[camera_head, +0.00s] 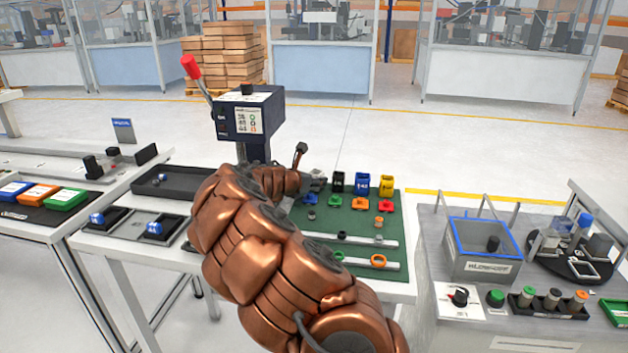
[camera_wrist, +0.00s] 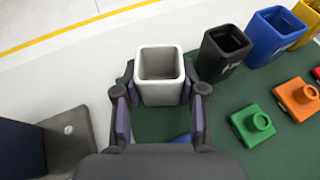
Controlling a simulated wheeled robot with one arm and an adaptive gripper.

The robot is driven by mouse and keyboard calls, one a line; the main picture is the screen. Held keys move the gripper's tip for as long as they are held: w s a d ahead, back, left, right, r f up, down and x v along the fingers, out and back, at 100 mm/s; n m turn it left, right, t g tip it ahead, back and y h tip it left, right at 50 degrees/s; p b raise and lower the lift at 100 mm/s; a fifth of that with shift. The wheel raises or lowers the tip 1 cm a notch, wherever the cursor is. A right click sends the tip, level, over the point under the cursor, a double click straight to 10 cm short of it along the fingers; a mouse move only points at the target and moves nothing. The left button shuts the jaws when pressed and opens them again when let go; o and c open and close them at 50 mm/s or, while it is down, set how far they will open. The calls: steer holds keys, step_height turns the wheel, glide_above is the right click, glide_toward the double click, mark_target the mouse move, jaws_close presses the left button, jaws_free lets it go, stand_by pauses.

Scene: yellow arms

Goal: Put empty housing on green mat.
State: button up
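A light grey, square, open-topped housing (camera_wrist: 160,92) stands upright between the two fingers of my gripper (camera_wrist: 160,80) in the wrist view. Its inside looks empty. The fingertips lie against its left and right sides, so my gripper looks shut on it. In the head view the grey housing (camera_head: 317,184) shows small at the far left corner of the green mat (camera_head: 350,222), just beyond my gripper (camera_head: 312,183). The green mat (camera_wrist: 222,110) also shows in the wrist view. The housing's lower end is partly hidden, and I cannot tell whether it touches the mat.
Black (camera_head: 338,182), blue (camera_head: 362,184) and yellow (camera_head: 386,186) housings stand in a row to the right. Coloured parts, such as an orange one (camera_wrist: 297,97) and a green one (camera_wrist: 253,124), lie nearer. A press with a red-knobbed lever (camera_head: 250,115) stands left of the mat.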

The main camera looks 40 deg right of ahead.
steer(key=o, duration=0.5)
steer(key=shift+r, duration=0.1)
steer(key=v, duration=1)
steer(key=shift+a+r, duration=0.25)
steer(key=shift+s+a+r, duration=0.25)
steer(key=shift+a, duration=0.35)
steer(key=shift+w, duration=0.1)
